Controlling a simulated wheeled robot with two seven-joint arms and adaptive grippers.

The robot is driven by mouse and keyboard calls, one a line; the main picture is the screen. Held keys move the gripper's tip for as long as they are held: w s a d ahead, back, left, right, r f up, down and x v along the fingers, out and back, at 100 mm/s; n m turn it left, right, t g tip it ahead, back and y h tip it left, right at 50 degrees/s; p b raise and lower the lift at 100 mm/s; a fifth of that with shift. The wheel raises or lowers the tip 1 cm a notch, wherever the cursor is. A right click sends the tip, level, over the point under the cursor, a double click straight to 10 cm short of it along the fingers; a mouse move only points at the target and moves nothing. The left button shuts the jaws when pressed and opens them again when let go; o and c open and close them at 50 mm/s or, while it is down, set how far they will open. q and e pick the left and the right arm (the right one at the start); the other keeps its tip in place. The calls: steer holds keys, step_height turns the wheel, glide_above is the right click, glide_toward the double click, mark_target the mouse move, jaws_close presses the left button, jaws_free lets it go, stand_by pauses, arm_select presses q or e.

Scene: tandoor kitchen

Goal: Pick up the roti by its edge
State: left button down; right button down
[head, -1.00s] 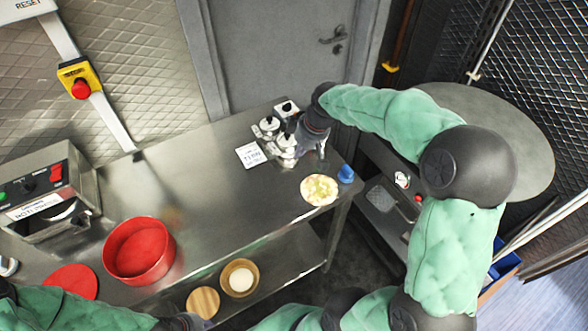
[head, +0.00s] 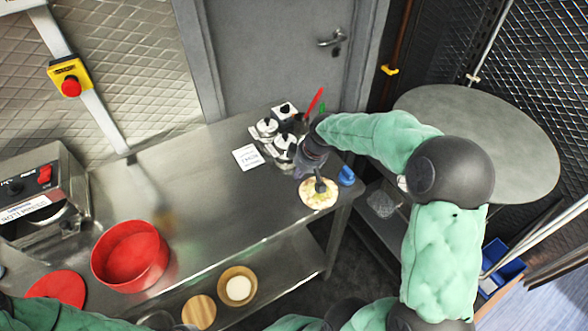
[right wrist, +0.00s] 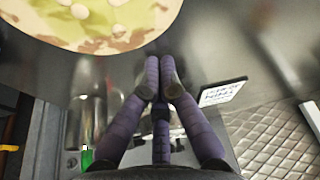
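The roti (head: 319,194) is a pale round flatbread with yellow-green patches. It lies flat at the right end of the steel counter (head: 220,200). In the right wrist view the roti (right wrist: 100,22) fills the upper left. My right gripper (head: 317,180) reaches down over the roti's far part in the head view. In the wrist view its purple fingers (right wrist: 161,80) end just below the roti's edge, close together with a small gap and nothing between them. I cannot tell whether they touch the roti. My left arm is at the lower left; its gripper is mostly cut off.
A blue object (head: 346,177) stands right beside the roti. A red pan (head: 130,254) and a control box (head: 40,195) stand left. The counter's middle is clear.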

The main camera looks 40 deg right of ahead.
mark_target(305, 181)
steer(key=shift+s+d, duration=0.1)
steer(key=shift+s, duration=0.2)
steer(key=shift+s+d, duration=0.2)
steer(key=shift+s, duration=0.5)
steer(key=shift+s+d, duration=0.15)
steer(key=shift+s, duration=0.5)
steer(key=shift+w, duration=0.15)
